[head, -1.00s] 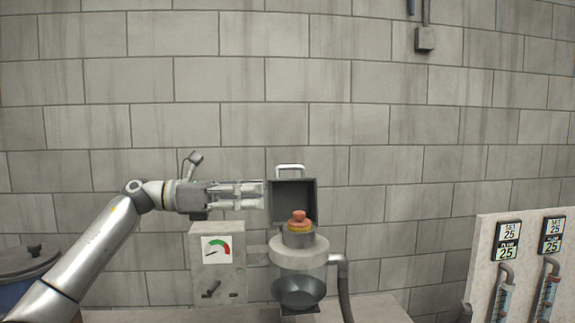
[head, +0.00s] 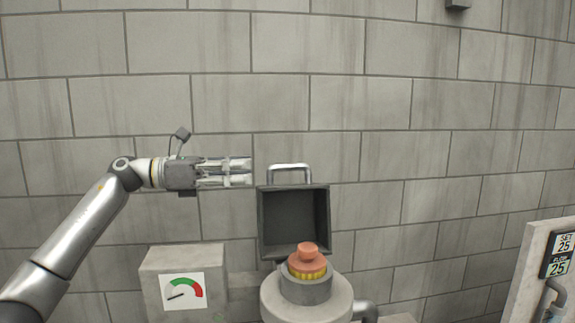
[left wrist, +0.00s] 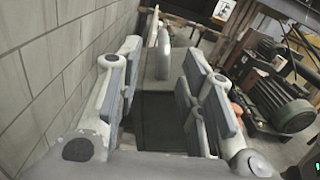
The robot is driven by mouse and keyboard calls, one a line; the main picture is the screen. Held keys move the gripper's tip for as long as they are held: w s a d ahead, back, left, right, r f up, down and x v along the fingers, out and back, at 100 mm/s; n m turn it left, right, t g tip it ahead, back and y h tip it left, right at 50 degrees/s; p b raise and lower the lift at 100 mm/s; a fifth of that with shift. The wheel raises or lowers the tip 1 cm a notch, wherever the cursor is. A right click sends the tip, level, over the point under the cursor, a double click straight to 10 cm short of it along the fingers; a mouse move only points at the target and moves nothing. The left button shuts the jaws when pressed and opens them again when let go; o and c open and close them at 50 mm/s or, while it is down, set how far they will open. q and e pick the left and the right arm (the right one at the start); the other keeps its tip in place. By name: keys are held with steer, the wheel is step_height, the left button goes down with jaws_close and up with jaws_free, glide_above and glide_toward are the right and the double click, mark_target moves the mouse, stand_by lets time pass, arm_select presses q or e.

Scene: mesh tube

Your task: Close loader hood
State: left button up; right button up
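The loader hood (head: 293,222) is a dark open box standing upright behind the loader, its hollow facing me. A metal handle (head: 290,168) is on its top edge. My left gripper (head: 240,172) points right, just left of the handle and at about its height. In the left wrist view its two fingers (left wrist: 162,55) are spread apart, empty. The handle (left wrist: 163,62) appears beyond and between them, with the dark hood (left wrist: 160,128) below. I see no contact. The loader (head: 300,299) is a pale round body with an orange-and-yellow stack (head: 307,262) on top. My right gripper is out of view.
A grey box with a dial gauge (head: 182,290) stands left of the loader, below my left arm. A panel with displays (head: 550,270) is at the right. A block wall (head: 420,110) stands close behind. The wrist view shows a green motor (left wrist: 275,90) at the right.

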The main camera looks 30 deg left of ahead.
mark_target(278, 168)
arm_select(q)
steer(key=p+x, duration=0.2)
steer(key=x, duration=0.2)
steer(key=p+x, duration=0.2)
steer(key=x, duration=0.3)
steer(key=shift+w+d+r, duration=0.1)
steer(key=shift+d+r, duration=0.1)
steer(key=shift+d, duration=0.15)
steer(key=shift+w+d+f+p, duration=0.1)
steer(key=shift+w+d+p, duration=0.1)
steer(key=shift+d+p, duration=0.15)
jaws_close()
